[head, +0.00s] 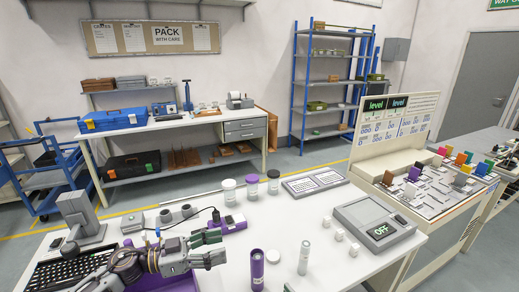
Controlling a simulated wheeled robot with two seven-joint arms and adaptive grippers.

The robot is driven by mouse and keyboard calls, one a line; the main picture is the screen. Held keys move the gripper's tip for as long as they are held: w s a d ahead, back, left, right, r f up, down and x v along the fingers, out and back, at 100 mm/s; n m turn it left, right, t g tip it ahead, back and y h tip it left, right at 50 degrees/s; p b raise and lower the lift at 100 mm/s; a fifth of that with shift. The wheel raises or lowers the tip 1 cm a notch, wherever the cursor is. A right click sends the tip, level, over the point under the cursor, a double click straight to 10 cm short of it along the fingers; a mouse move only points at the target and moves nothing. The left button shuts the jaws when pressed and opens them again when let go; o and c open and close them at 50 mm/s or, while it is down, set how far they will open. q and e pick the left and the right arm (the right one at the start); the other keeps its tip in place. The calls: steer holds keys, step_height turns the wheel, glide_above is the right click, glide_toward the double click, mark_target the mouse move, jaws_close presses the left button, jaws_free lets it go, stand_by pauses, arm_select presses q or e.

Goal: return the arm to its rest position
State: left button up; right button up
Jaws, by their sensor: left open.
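My left gripper (214,248) is low in the head view, left of centre, over the white worktable (330,268). Its arm comes in from the lower left. The fingers point right and stand apart, with nothing seen between them. A purple and white device (229,224) with a cable lies just behind the fingers; I cannot tell whether they touch it. A white keyboard (315,181) lies at the back of the table. My right gripper is not in view.
A purple cylinder (257,270) stands right of the gripper, with a white tube (304,257) beyond it. Lidded jars (252,186) stand behind. A black perforated tray (72,270) is at left.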

arm_select(q)
step_height(320, 180, up, 9)
steer(key=p, duration=0.8)
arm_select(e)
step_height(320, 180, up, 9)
arm_select(q)
steer(key=shift+r+p, duration=0.45)
steer(key=shift+p, duration=0.3)
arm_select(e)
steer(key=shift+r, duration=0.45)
arm_select(q)
steer(key=shift+s+f, duration=0.1)
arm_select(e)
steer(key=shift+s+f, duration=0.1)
